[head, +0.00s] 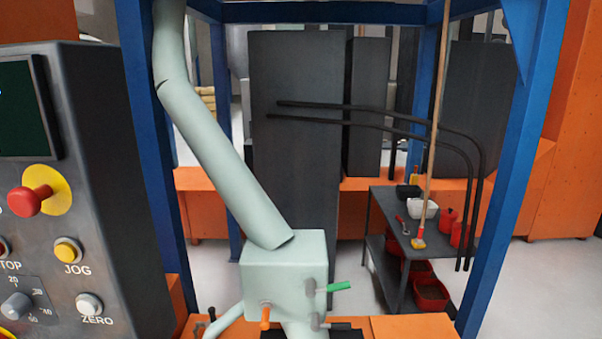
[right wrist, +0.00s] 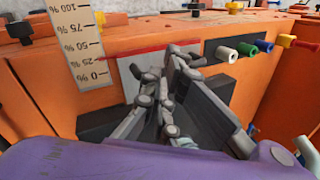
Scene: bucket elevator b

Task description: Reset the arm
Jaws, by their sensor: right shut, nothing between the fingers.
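My right gripper (right wrist: 165,82) shows only in the right wrist view. Its fingers are together and hold nothing. They point toward an orange panel (right wrist: 215,60) with a percent scale plate (right wrist: 82,45) on the left. Neither gripper shows in the head view, and my left gripper is in no view.
In the head view a grey control panel (head: 110,170) with a red button (head: 25,200) stands at left. A pale green pipe (head: 220,160) meets a box (head: 280,265) with green (head: 338,286) and orange handles (head: 265,315). A shelf (head: 383,245) stands behind. Colored knobs (right wrist: 246,49) line the orange panel.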

